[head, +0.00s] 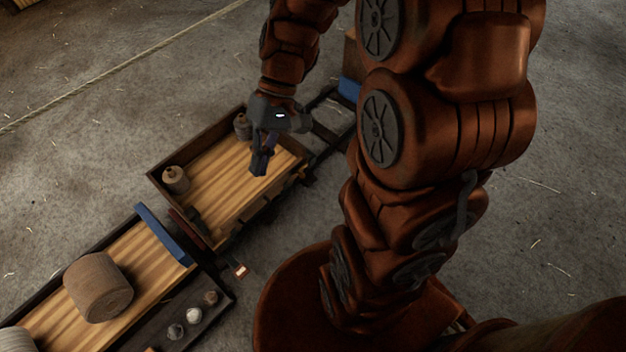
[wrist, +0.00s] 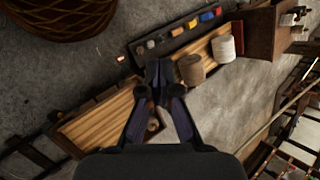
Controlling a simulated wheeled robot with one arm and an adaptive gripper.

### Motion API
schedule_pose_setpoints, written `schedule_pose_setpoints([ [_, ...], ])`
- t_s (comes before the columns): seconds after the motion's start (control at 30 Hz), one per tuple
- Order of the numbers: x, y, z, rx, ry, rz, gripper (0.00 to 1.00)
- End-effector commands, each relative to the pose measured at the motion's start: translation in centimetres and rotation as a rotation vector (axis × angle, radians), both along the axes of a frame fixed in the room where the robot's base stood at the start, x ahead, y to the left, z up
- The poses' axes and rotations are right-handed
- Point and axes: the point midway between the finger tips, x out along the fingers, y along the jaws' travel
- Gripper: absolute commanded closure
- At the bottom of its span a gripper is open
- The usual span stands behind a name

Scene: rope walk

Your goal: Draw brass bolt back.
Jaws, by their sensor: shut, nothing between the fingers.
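No brass bolt can be made out for certain. A small red-and-pale piece (head: 240,270) sticks out low beside the gap between the two wooden trays. It also shows as a small bright spot in the wrist view (wrist: 121,58). I cannot tell whether it belongs to the bolt. My gripper (head: 260,165) is above the slatted bed of the upper tray (head: 215,190), apart from that piece. In the wrist view my gripper (wrist: 158,72) points toward the gap between the trays, its fingers together with nothing between them. The fingers hide part of the gap.
The lower tray (head: 150,262) carries a brown twine roll (head: 98,286) and has a blue end board (head: 163,235). A small jar (head: 175,180) stands in the upper tray. A rope (head: 120,68) crosses the floor. A wicker basket (wrist: 60,15) shows in the wrist view.

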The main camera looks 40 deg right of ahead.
Motion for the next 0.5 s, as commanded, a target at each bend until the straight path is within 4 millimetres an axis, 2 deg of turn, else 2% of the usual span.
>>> schedule_pose_setpoints([
  [0.03,1.0,-0.3,-2.0,0.037,0.005,-0.019,1.0],
  [0.27,5.8,-2.0,-7.0,0.209,-0.017,-0.096,1.0],
  [0.5,10.7,-5.3,-12.9,0.373,-0.075,-0.202,1.0],
])
